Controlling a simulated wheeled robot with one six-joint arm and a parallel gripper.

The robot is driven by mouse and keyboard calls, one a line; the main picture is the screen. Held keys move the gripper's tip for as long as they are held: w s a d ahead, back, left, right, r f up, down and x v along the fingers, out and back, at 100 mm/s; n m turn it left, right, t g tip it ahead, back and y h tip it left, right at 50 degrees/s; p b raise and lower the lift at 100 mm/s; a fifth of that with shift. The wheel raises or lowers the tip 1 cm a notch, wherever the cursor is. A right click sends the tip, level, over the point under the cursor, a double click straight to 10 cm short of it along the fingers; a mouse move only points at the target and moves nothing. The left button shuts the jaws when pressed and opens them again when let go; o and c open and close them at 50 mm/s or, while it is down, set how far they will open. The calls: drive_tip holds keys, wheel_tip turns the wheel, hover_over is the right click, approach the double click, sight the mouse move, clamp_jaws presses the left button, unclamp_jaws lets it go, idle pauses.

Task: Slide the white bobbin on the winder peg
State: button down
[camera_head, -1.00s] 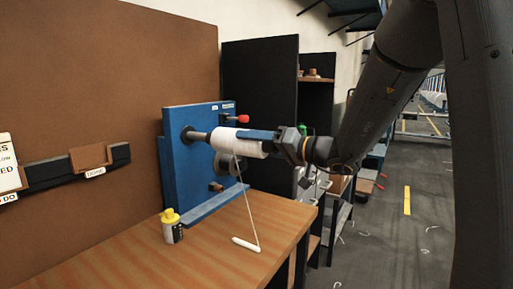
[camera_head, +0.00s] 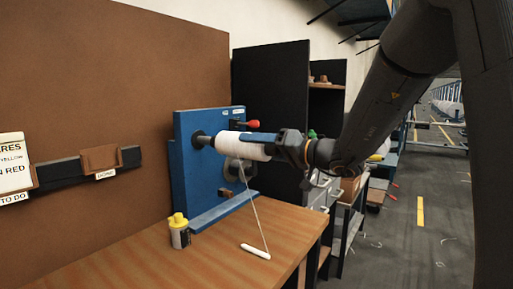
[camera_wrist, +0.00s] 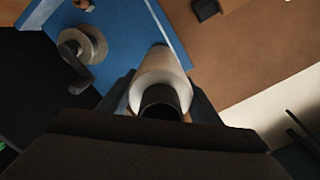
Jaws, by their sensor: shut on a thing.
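The white bobbin (camera_head: 238,145) lies level in front of the blue winder (camera_head: 190,175), in line with its dark peg (camera_head: 208,141). A short stretch of peg shows between the plate's collar and the bobbin's left end. How far the bobbin is around the peg is hidden. My gripper (camera_head: 264,142) is shut on the bobbin from the right, its fingers along the sides. In the wrist view the bobbin (camera_wrist: 162,72) sits between the fingers, its dark hollow end towards me. A thread hangs from the bobbin to a white stick (camera_head: 255,251) on the table.
A red-tipped lever (camera_head: 251,124) juts out above the bobbin. A brown panel (camera_head: 100,90) stands behind. The table front is mostly clear.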

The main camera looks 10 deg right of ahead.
drive_tip(key=shift+r+b, duration=0.1)
drive_tip(key=shift+b, duration=0.7)
drive_tip(key=shift+b+x, duration=2.1)
drive_tip(key=shift+x, duration=0.4)
drive_tip(key=shift+w+a+b, duration=0.2)
drive_tip(key=shift+a+b, duration=0.1)
drive_tip(key=shift+b, duration=0.05)
drive_tip(key=c, duration=0.5)
unclamp_jaws()
drive_tip(key=shift+b+v, duration=0.85)
drive_tip(key=shift+v, duration=3.05)
